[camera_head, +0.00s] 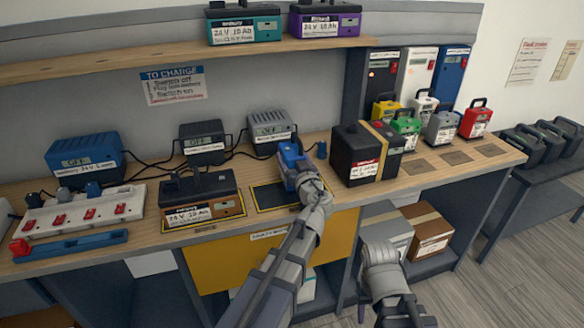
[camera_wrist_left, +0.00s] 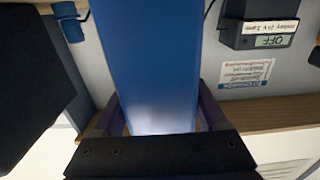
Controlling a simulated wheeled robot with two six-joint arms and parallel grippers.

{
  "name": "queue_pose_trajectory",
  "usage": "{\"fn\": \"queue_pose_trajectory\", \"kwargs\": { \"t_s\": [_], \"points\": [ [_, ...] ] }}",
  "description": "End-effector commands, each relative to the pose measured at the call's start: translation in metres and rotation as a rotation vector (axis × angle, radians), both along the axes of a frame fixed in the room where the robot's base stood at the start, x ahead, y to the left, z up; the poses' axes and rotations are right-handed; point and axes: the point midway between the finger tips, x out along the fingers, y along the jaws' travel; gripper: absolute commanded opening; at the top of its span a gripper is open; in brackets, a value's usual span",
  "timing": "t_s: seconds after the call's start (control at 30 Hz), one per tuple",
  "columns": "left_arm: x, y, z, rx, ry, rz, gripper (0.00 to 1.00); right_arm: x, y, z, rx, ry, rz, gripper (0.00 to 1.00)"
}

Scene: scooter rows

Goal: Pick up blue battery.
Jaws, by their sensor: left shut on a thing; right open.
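The blue battery (camera_head: 291,156) is over the dark, yellow-edged mat (camera_head: 266,197) on the bench. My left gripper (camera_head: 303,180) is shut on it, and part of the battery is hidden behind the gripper. In the left wrist view the blue battery (camera_wrist_left: 150,65) stands large between the fingers. I cannot tell whether its underside touches the bench. My right gripper (camera_head: 380,256) is open and empty, in front of the bench at the lower right.
A black box with a yellow strap (camera_head: 365,150) stands right of the battery. A brown-black battery (camera_head: 200,197) sits to the left. Grey chargers (camera_head: 270,130) with cables stand behind. A power strip (camera_head: 85,212) lies far left. Small coloured batteries (camera_head: 405,124) stand at the right.

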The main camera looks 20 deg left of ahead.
Motion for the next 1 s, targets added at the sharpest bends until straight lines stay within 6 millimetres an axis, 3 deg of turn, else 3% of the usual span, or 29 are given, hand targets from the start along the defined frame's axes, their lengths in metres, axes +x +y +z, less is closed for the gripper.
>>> {"fn": "queue_pose_trajectory", "kwargs": {
  "t_s": [0.57, 1.0],
  "points": [
    [0.0, 0.0, 0.009, 0.004, 0.0, 0.0, 0.0, 0.0, 0.0, 0.009, 0.0, 0.0, 0.0, 0.5],
    [0.0, 0.0, 0.057, 0.004, 0.0, 0.0, 0.0, 0.0, 0.0, 0.056, 0.0, 0.0, 0.0, 0.5]
  ]
}}
